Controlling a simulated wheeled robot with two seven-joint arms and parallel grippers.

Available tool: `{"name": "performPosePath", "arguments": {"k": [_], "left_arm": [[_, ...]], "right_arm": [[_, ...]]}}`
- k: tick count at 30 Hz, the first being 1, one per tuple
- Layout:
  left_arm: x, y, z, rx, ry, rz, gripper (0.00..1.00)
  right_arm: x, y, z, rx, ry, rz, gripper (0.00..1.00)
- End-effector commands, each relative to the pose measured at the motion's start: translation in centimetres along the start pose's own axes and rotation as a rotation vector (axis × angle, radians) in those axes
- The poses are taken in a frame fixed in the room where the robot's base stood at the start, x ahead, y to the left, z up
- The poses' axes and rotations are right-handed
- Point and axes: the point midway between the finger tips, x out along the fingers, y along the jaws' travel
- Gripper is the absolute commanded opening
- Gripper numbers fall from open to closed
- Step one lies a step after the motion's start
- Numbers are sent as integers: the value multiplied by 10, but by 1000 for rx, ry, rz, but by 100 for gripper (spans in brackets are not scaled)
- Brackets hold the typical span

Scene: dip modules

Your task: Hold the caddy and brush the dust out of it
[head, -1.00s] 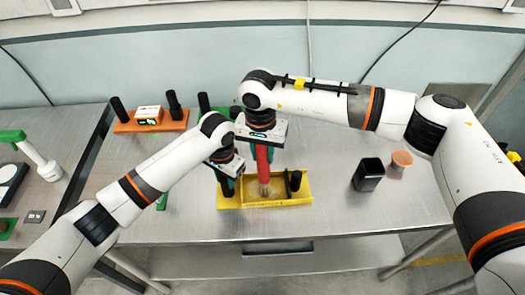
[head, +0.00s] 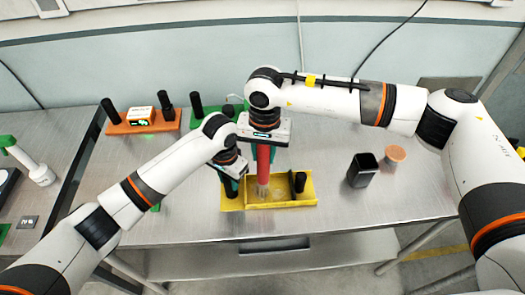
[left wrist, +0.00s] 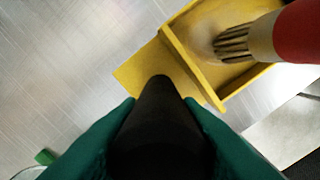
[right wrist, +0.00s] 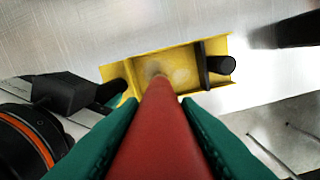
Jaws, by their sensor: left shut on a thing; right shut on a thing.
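The yellow caddy (head: 285,205) is in front of me over the middle of the bench. I cannot tell whether it touches the bench. My left gripper (head: 231,182) is shut on the caddy's black handle (left wrist: 160,125) at its left end. My right gripper (head: 262,148) is shut on the red brush (head: 263,163), which points down with its bristles (left wrist: 235,42) inside the caddy's tray. A pale dusty patch (right wrist: 182,74) shows on the tray floor beside the brush in the right wrist view. The bristle tips are hidden there behind the red handle.
An orange holder (head: 122,128) with black posts and a white box (head: 141,114) sits at back left. The bench front is clear. A second table is at left.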

Motion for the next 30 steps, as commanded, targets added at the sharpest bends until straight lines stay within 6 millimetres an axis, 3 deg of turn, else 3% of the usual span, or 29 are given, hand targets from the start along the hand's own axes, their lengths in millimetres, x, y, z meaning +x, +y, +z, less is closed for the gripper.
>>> {"name": "performPosePath", "arguments": {"k": [18,30], "left_arm": [[-1,2,0,-4,-2,-1,0],[-1,2,0,-5,-2,-1,0]], "right_arm": [[-1,-41,20,10,-4,-7,0],[-2,-44,21,9,-4,-8,0]]}}
